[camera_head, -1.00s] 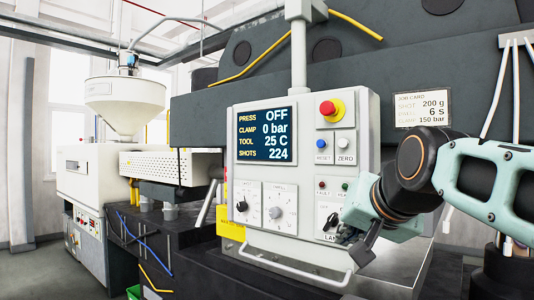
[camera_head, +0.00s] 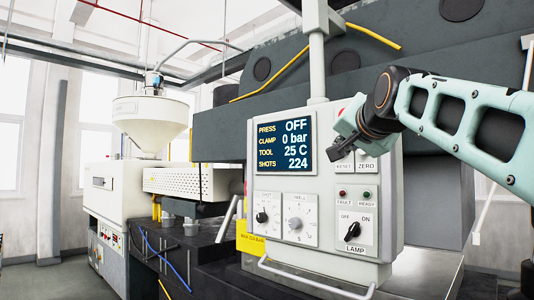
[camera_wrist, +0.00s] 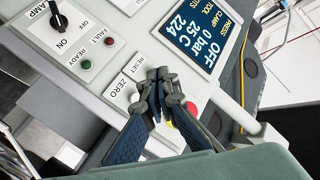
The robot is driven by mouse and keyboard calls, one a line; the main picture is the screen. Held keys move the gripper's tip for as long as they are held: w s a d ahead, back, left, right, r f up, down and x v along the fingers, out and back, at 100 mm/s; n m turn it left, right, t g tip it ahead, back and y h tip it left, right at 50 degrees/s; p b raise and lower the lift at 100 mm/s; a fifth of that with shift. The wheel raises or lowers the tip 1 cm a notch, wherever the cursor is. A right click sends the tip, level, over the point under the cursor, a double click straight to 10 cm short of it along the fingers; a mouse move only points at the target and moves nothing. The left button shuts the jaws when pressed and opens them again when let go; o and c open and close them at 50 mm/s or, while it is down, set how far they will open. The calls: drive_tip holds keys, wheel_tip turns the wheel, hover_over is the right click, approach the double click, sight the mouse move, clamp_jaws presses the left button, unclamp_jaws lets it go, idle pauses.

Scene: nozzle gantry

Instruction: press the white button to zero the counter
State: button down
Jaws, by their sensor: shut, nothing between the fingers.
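The light grey control panel (camera_head: 320,185) stands in the middle of the head view. Its dark display (camera_head: 284,145) reads press OFF, clamp 0 bar, tool 25 C and shots 224. My gripper (camera_head: 341,150) is shut and empty, in front of the reset and zero plates, right of the display. The zero plate (camera_head: 367,166) shows its label below my wrist, but its white button is hidden there. In the wrist view, my gripper (camera_wrist: 156,76) lies across the reset plate, beside the zero plate (camera_wrist: 117,88). I cannot make out the white button or any contact.
The red emergency stop (camera_wrist: 191,107) is close behind my fingers in the wrist view. The lamp switch (camera_head: 353,231), two knobs (camera_head: 262,217) and a front handle bar (camera_head: 315,281) are lower on the panel. A white hopper (camera_head: 150,120) stands at the left.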

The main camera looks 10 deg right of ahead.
drive_tip(key=w+d+p, duration=0.5)
drive_tip(key=d+p, duration=0.2)
drive_tip(key=p, duration=0.1)
drive_tip(key=shift+w, duration=0.2)
idle(0.3)
idle(1.4)
drive_tip(key=shift+w+d+p, duration=0.25)
drive_tip(key=shift+d+p, duration=0.05)
drive_tip(key=shift+p, duration=0.25)
